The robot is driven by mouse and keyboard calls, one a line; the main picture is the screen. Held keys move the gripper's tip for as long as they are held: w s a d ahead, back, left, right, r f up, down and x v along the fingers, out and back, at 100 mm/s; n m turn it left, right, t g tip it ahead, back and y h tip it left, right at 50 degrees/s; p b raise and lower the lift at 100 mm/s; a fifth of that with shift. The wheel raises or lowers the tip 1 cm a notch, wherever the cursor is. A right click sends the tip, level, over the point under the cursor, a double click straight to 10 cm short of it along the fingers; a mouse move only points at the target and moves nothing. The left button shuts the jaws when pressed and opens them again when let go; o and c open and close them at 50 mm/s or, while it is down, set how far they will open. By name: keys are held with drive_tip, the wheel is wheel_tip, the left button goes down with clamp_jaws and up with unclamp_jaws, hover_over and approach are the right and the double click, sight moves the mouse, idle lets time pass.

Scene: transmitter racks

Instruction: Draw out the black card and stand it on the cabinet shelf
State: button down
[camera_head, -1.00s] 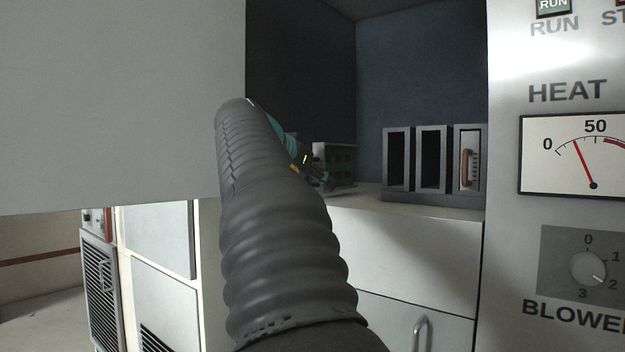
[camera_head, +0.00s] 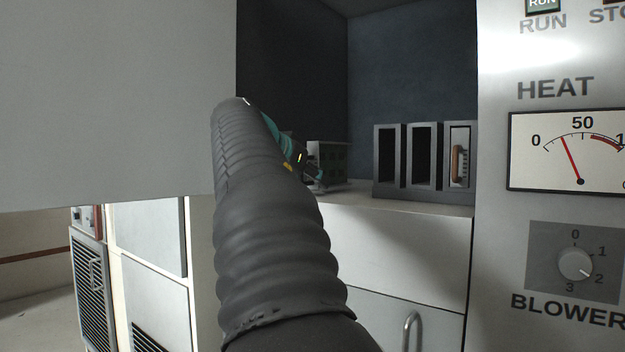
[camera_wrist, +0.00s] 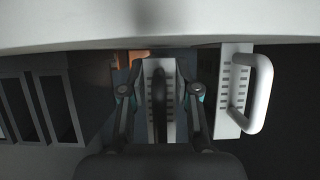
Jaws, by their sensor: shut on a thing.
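My gripper (camera_wrist: 159,88) is shut on the black card (camera_wrist: 158,112) in the wrist view, with a finger on each side of its dark handle. The card's pale slotted faceplate shows between the fingers; its body is hidden. In the head view my gripper (camera_head: 314,174) is mostly behind my arm, near a dark green-grey boxy unit (camera_head: 330,158) on the cabinet shelf (camera_head: 350,196). The held card cannot be made out there.
A grey slotted rack (camera_head: 424,191) stands on the shelf at right: two slots look empty, the third holds a card with an orange-brown handle (camera_head: 459,160). A white-handled card (camera_wrist: 240,92) is right of my gripper. A meter panel (camera_head: 500,240) borders the right.

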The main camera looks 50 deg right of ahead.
drive_tip(key=shift+f+b, duration=0.5)
drive_tip(key=shift+f, duration=0.1)
drive_tip(key=c, duration=0.8)
unclamp_jaws()
drive_tip(key=shift+o, duration=0.2)
drive_tip(key=w+v, duration=0.1)
drive_tip(key=v, duration=1.1)
drive_tip(key=shift+s, duration=0.45)
